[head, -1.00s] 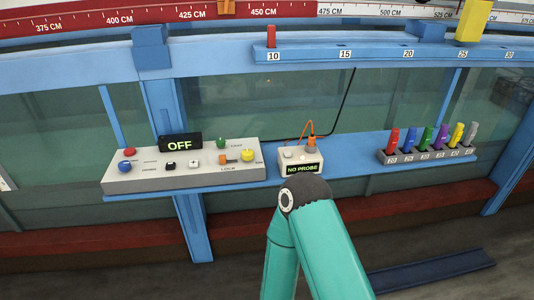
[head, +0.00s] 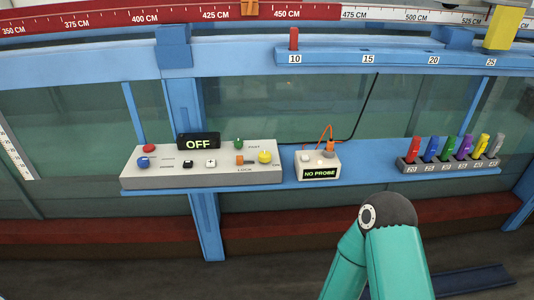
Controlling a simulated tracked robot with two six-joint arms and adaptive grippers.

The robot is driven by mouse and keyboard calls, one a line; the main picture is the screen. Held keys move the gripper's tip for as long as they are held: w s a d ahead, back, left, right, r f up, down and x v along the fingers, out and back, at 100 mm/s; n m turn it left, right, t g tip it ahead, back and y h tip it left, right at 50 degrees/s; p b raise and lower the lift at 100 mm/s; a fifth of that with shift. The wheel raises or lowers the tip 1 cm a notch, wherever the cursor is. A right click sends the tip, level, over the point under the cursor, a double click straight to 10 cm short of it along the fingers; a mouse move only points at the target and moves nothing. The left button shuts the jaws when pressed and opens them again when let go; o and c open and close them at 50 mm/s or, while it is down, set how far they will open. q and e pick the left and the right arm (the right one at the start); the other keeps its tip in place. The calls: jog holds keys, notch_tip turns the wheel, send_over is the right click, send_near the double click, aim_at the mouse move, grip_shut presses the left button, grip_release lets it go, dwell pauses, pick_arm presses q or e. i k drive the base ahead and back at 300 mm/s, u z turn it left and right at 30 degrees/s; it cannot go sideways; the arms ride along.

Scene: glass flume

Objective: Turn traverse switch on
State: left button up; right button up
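The grey control panel (head: 225,176) sits on the blue shelf at the left of centre in the head view. Its display (head: 198,142) reads OFF. It carries a red button (head: 149,148), a blue knob (head: 143,162), a black switch (head: 188,164), a white switch (head: 211,162), a green knob (head: 238,143), an orange piece (head: 239,159) and a yellow knob (head: 264,157). The small labels are mostly too blurred to read, so I cannot tell which is the traverse switch. Neither gripper shows; only a teal arm of mine is visible at the lower right, apart from the panel.
A small box (head: 318,165) reading NO PROBE stands right of the panel, with an orange cable and black cable. A rack (head: 450,166) of several coloured probes sits farther right on the blue shelf (head: 370,178). Glass walls stand behind; a blue rail with a red peg (head: 293,39) runs above.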

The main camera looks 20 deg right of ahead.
aim_at(265, 157)
jog(key=z, duration=0.05)
jog(key=i, duration=1)
jog(key=u, duration=0.05)
